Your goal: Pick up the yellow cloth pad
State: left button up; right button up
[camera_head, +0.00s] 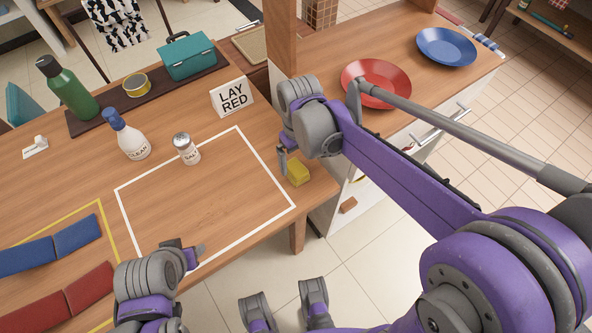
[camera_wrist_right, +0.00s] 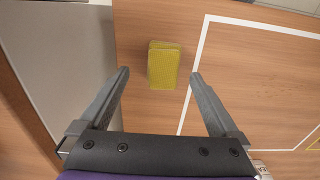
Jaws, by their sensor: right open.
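The yellow cloth pad (camera_head: 298,172) lies on the wooden table near its right edge, just outside the white outlined rectangle (camera_head: 266,163). My right gripper (camera_head: 284,160) is beside and above it in the head view. In the right wrist view the yellow pad (camera_wrist_right: 163,66) shows between the two spread fingertips of my right gripper (camera_wrist_right: 160,75), which is open and empty. The pad is not gripped. My left gripper (camera_head: 192,254) is over the near edge of the table, away from the pad; its finger opening is unclear.
A salt shaker (camera_head: 187,149), a white bottle with a blue cap (camera_head: 133,142) and a "LAY RED" sign (camera_head: 232,98) stand on the table. Red (camera_head: 376,82) and blue (camera_head: 446,47) plates sit on the right counter. Red and blue pads lie at lower left.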

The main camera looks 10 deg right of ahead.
aim_at(296, 168)
pick_arm(q)
jog(key=shift+f+b, duration=0.3)
jog(key=shift+f, duration=0.1)
pick_arm(e)
jog(key=f, duration=0.4)
jog(key=shift+w+a+f, duration=0.1)
jog(key=shift+a+f, duration=0.05)
jog(key=shift+a, duration=0.15)
grip_shut()
pick_arm(q)
jog(key=shift+r+p, duration=0.8)
jog(key=shift+r, duration=0.05)
pick_arm(e)
notch_tip(296, 168, up, 10)
jog(key=shift+r, duration=0.1)
